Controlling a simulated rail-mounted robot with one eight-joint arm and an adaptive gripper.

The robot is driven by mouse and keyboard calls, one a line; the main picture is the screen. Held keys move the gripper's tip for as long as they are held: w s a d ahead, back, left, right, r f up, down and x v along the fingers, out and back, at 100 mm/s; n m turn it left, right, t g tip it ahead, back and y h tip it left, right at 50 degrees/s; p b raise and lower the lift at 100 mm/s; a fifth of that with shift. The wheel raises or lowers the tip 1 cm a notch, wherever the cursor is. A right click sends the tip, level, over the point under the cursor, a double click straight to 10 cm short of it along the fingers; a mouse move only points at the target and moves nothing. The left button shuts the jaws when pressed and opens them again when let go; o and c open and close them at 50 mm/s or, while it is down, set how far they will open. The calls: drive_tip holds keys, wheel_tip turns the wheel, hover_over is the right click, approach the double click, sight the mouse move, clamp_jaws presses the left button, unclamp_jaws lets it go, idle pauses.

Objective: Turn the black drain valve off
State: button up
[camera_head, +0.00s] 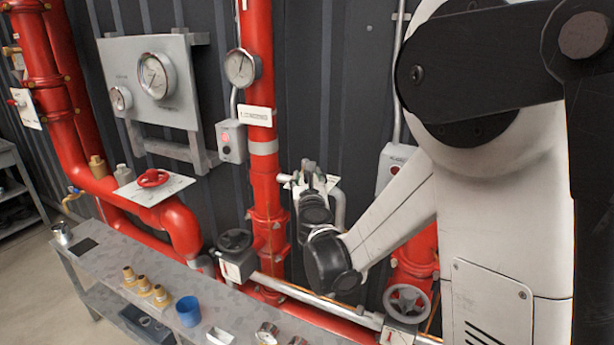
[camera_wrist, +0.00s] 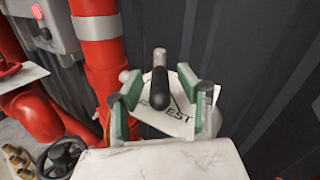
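I cannot tell which one is the drain valve.
A red riser (camera_head: 258,85) with a gauge stands left of my gripper. A grey switch box (camera_head: 231,141) is on its left. A grey handwheel (camera_head: 407,302) is lower right. The bench below holds brass fittings (camera_head: 145,285) and a blue cup (camera_head: 188,311).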

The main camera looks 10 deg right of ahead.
clamp_jaws()
